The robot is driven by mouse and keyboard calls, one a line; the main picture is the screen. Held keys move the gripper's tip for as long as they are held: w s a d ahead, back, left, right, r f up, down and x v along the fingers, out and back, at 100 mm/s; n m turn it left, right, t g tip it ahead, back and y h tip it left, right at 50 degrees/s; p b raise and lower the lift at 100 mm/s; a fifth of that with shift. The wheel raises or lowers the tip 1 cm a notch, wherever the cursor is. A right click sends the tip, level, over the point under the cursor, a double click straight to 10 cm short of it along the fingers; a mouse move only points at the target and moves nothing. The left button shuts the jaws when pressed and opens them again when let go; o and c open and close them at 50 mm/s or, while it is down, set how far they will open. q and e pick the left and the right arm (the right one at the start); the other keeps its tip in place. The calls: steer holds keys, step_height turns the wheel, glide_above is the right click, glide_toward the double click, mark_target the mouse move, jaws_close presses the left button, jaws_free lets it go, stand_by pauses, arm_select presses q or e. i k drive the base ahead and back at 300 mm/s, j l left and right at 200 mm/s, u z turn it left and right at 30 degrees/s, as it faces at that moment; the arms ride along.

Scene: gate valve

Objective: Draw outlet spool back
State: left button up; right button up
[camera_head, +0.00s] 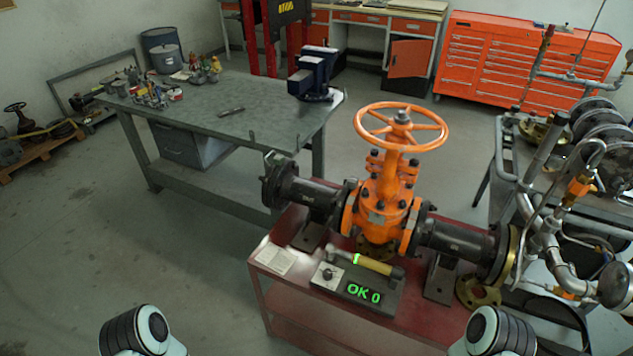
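An orange gate valve (383,205) with a handwheel (401,126) stands upright on a red bench (300,221). A dark flanged pipe spool (309,194) runs from its left side and another dark spool (457,240) from its right side. Both carry small lettering too small to read, so I cannot tell which is the outlet spool. Each rests on a dark support. At their valve ends the flanges look close to the valve's flanges; any gap is too small to tell. Neither of my grippers is in view; only rounded arm parts show at the bottom edge.
A brass ring (478,292) lies near the right spool. Pipework (548,240) crowds the right.

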mark_target(286, 186)
steer(key=j+z, duration=0.15)
steer(key=z, duration=1.15)
steer(key=j+z, duration=0.7)
steer(key=k+j+z, duration=0.15)
steer(key=z, duration=0.15)
steer(key=k+j+z, duration=0.2)
steer(key=j, duration=0.15)
steer(key=k+j+z, duration=0.15)
steer(key=j, duration=0.2)
steer(key=k+j+z, duration=0.2)
steer(key=j, duration=0.15)
